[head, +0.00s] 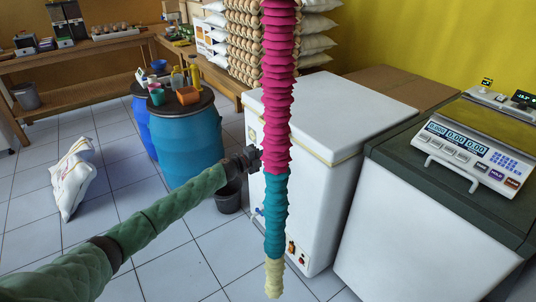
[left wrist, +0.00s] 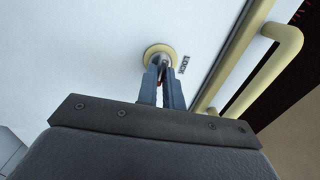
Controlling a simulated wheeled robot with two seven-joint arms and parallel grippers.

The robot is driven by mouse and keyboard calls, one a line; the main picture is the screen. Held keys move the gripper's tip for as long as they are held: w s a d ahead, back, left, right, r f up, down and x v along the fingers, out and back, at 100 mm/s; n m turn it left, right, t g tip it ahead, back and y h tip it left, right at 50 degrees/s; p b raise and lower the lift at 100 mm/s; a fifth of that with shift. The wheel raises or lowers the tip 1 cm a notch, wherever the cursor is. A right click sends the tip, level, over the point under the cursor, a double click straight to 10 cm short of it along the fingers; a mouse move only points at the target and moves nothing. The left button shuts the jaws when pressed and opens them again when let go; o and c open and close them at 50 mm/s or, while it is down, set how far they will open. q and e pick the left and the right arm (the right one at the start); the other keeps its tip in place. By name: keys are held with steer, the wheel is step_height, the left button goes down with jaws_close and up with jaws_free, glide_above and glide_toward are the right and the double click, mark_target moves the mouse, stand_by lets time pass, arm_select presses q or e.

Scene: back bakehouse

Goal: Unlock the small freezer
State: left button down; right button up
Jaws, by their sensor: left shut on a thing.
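The small freezer (head: 318,115) is a white chest with a gold-trimmed lid, right of centre in the head view. In the left wrist view its front shows a round brass-coloured lock (left wrist: 151,51) beside the word LOCK. My left gripper (head: 252,158) is at the freezer's front, its tips partly behind a hanging strip. In the left wrist view the left gripper (left wrist: 164,72) is shut on a small key (left wrist: 164,62), mostly hidden between the fingers. The key's front end is at the lock's centre; how deep it sits I cannot tell. My right gripper is out of view.
A pink, teal and cream hanging strip (head: 278,90) crosses the head view before the freezer. A pale handle bar (left wrist: 245,65) runs right of the lock.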

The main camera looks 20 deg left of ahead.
arm_select(q)
steer(key=shift+s+f, duration=0.1)
steer(key=shift+f, duration=0.05)
steer(key=c, duration=1.5)
jaws_free()
steer(key=shift+c, duration=0.2)
steer(key=v, duration=0.7)
steer(key=shift+s+a, duration=0.25)
steer(key=shift+s, duration=0.05)
steer(key=shift+a, duration=0.1)
